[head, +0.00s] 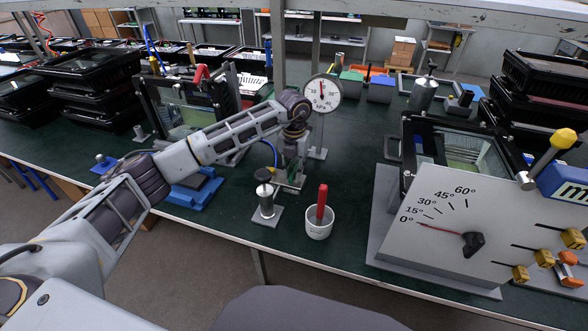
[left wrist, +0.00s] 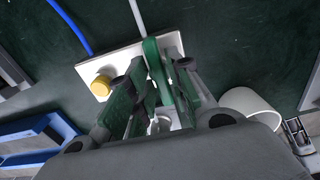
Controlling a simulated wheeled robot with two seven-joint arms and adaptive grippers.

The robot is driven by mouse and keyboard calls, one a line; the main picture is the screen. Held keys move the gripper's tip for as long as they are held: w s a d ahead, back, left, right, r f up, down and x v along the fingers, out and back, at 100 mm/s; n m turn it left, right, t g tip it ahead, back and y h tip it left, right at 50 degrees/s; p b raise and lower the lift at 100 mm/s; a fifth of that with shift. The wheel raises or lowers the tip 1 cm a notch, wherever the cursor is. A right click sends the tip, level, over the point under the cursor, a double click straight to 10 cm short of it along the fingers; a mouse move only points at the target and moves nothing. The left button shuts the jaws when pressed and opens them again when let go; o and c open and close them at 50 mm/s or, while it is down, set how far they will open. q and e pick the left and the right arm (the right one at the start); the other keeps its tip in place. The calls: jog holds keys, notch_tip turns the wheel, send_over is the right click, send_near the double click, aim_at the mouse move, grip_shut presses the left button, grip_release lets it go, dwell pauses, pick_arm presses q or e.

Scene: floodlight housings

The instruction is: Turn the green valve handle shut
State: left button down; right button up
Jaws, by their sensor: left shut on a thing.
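The green valve handle (left wrist: 153,62) shows in the left wrist view as a green bar over a pale mounting plate (left wrist: 120,66), which has a yellow knob (left wrist: 101,86). A white and a blue tube lie at the plate's far side. My left gripper (left wrist: 160,88) is shut on the handle, one finger on each side of it. In the head view my left gripper (head: 291,166) points down at the valve's plate (head: 291,184) and hides most of the handle. My right gripper is out of view.
A round dial gauge (head: 323,94) stands just behind the gripper. A black-knobbed cylinder (head: 266,203) and a white cup (head: 319,226) with a red-handled tool stand in front. A blue fixture (head: 193,193) lies left; a grey angle-scale panel (head: 440,240) stands right.

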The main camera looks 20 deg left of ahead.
pick_arm(q)
jog(key=shift+m, duration=0.5)
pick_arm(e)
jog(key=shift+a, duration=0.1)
pick_arm(q)
jog(key=shift+m, duration=1.2)
jog(key=m+b, duration=0.1)
jog(key=m, duration=0.3)
jog(key=shift+m, duration=1.5)
jog(key=m+b, duration=0.1)
jog(key=m, duration=0.2)
jog(key=shift+m, duration=0.8)
jog(key=shift+m+b, duration=0.3)
jog(key=shift+m, duration=0.9)
jog(key=shift+r+m, duration=0.1)
jog(key=shift+m, duration=0.3)
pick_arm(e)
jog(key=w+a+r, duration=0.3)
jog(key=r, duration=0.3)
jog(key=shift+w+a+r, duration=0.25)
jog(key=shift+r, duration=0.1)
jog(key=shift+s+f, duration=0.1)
